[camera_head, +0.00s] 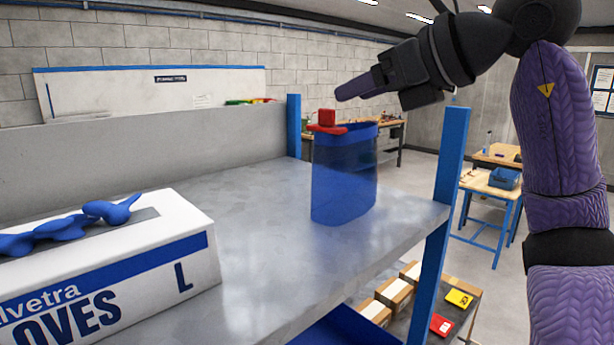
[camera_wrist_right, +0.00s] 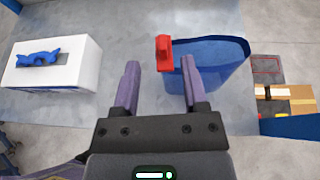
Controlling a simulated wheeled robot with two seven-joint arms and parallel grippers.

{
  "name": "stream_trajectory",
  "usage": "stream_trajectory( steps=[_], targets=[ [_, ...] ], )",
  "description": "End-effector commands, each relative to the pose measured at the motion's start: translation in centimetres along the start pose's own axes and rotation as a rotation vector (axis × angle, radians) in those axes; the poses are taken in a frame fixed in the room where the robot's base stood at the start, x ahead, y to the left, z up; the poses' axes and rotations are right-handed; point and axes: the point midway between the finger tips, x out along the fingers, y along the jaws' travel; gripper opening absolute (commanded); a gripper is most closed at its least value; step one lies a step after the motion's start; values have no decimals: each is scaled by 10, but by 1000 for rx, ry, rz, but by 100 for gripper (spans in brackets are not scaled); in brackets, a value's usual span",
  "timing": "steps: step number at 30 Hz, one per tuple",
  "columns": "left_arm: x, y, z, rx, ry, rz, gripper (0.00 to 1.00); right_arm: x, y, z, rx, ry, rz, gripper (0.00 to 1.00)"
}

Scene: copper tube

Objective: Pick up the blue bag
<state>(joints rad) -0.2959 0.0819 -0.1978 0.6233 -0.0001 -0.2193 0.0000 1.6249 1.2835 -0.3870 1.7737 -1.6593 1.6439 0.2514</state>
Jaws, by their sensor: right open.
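The blue bag (camera_head: 343,178) is a translucent blue pouch standing upright on the grey shelf, with a red clip (camera_head: 327,122) at its top left edge. In the right wrist view the bag (camera_wrist_right: 222,72) lies beyond and to the right, and the red clip (camera_wrist_right: 164,54) shows at its left edge. My right gripper (camera_head: 341,96) is above the bag's top, apart from it in the head view. In the wrist view its two fingers (camera_wrist_right: 160,80) are spread, with the red clip appearing between their tips. My left gripper is not in view.
A white glove box (camera_head: 190,235) with blue gloves on top stands at the left of the shelf (camera_head: 262,215). Blue posts (camera_head: 450,165) rise at the shelf's right edge and back. The shelf between box and bag is clear. Small boxes (camera_head: 395,292) sit lower right.

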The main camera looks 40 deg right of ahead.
Motion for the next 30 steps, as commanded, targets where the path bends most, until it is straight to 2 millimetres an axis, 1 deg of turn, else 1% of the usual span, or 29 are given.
stream_trajectory(
  steps=[1, 3, 7, 12, 15, 21, 23, 24, 29, 30],
  targets=[
    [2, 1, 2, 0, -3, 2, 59, 12, 0, -2, 0, 5, 2, 56],
    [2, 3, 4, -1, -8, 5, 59, 24, 0, -2, 0, 5, 3, 56],
    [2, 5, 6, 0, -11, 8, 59, 44, 1, -3, -1, 5, 4, 56],
    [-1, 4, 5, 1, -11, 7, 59, 78, 3, -5, 0, 4, 6, 56],
    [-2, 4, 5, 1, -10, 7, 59, 87, 3, -5, -1, 2, 6, 56],
    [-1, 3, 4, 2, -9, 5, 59, 88, 2, -6, -1, 1, 5, 56],
    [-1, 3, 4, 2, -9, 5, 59, 88, 2, -6, -1, 1, 5, 43],
    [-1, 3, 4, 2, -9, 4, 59, 88, 2, -6, -1, 1, 5, 35],
    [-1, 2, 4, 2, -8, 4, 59, 88, 2, -6, -1, 1, 5, 1],
    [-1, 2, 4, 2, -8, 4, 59, 88, 2, -6, -1, 1, 5, 0]
  ],
)
